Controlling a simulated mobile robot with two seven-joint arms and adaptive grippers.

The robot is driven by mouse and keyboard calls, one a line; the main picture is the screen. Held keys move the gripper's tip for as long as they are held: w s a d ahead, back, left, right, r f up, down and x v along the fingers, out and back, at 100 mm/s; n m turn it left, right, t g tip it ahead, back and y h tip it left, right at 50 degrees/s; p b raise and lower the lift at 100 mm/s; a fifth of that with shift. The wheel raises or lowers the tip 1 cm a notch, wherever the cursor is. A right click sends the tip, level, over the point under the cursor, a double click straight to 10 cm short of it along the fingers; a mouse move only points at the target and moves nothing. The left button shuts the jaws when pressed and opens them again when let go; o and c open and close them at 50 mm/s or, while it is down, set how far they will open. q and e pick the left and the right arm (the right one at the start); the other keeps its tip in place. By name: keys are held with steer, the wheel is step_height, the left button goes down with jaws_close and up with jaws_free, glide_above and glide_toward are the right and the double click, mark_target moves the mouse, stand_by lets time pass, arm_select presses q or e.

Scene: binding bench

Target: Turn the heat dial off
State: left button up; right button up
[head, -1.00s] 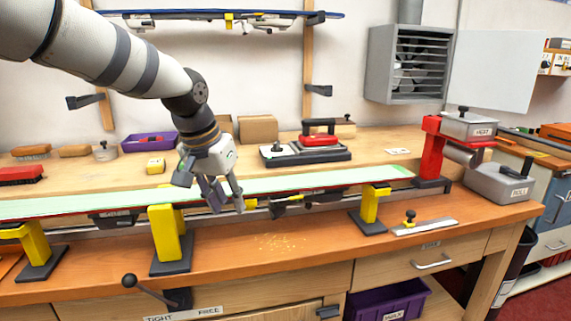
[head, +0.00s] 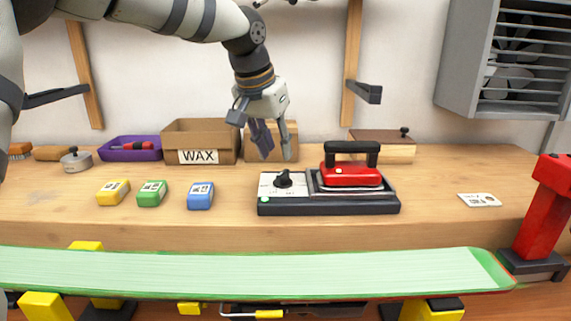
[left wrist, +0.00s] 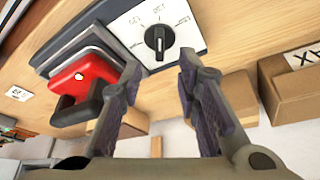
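The heat dial (head: 284,179) is a black knob on a white scale plate at the left of the dark iron base (head: 330,207). A green light glows on the plate's front left corner. The red iron (head: 352,174) with a black handle sits on the base's right part. My left gripper (head: 275,155) is open and empty, pointing down above and behind the dial. In the left wrist view the dial (left wrist: 158,40) lies beyond the two spread fingers (left wrist: 157,85), apart from them. Its white pointer line shows there. My right gripper is not in view.
A cardboard WAX box (head: 200,142) and a purple tray (head: 130,149) stand at the back left. Yellow, green and blue wax blocks (head: 200,196) lie left of the base. A green ski or board (head: 240,274) spans the front. Bench right of the base is mostly clear.

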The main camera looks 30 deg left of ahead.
mark_target(284, 171)
arm_select(q)
steer(key=x, duration=0.6)
steer(key=shift+w+f, duration=0.3)
jaws_close()
